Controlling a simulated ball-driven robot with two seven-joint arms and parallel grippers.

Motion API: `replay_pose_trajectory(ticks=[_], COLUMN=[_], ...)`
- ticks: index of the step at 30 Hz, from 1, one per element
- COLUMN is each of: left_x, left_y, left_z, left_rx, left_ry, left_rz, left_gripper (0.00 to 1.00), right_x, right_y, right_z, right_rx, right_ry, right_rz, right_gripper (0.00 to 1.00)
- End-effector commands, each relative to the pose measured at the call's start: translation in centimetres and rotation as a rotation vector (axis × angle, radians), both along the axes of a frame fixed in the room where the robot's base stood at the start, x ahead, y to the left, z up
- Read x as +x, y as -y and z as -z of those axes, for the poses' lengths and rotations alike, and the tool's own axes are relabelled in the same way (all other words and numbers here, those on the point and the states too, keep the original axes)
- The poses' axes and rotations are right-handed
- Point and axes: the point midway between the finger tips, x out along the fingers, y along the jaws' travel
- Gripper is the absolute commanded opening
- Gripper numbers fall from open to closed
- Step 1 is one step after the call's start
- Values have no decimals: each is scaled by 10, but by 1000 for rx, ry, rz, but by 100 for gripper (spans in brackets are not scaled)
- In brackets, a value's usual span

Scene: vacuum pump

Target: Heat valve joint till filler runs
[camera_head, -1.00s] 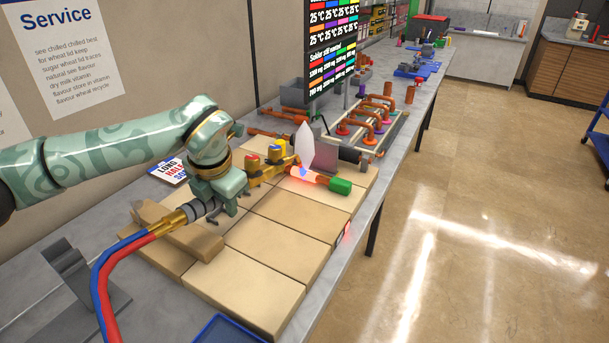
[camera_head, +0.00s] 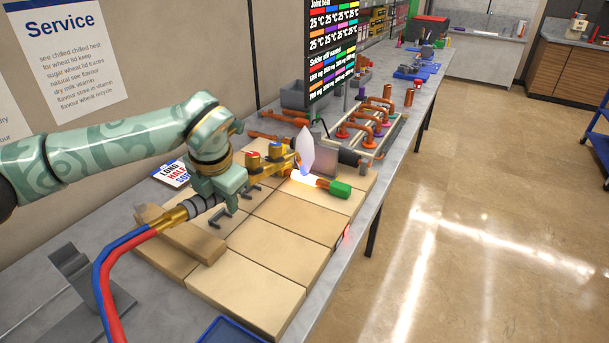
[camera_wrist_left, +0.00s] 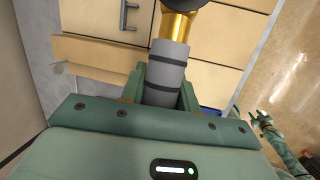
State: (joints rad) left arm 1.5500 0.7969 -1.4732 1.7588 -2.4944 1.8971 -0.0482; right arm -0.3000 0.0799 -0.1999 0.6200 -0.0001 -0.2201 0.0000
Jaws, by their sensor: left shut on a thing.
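My left gripper (camera_head: 220,192) is shut on the grey handle of a brass torch (camera_head: 264,167) with red and blue hoses. In the left wrist view its jaws (camera_wrist_left: 166,88) sit on both sides of the grey handle (camera_wrist_left: 168,62). A pale lilac flame (camera_head: 306,150) stands at the torch tip, against the valve joint. The joint's pipe (camera_head: 304,178) glows white to yellow, with orange copper beside it and a green end piece (camera_head: 340,189). I cannot make out any filler. A green gripper (camera_wrist_left: 266,122), seemingly my right, shows small at the wrist view's lower right.
A dark readout board (camera_head: 332,55) and a rack of copper pipes (camera_head: 362,130) stand behind. A blue tray (camera_head: 228,331) is at the front.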

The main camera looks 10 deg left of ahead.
Motion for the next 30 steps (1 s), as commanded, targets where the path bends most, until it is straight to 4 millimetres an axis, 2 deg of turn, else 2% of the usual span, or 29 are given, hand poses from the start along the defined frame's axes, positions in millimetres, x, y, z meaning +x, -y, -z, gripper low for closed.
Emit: replay_pose_trajectory(ticks=[1,15,30], left_x=[1,1,1], left_y=[0,0,0], left_z=[-19,-90,-90], left_rx=[-1,-1,0], left_ry=[10,8,6], left_rz=[0,2,2], left_gripper=[3,3,3], right_x=[3,14,14], right_y=[0,0,0], right_z=[-14,-76,-76], right_rx=[0,1,1], right_ry=[7,34,34], right_rz=[0,0,0], right_gripper=[36,36,36])
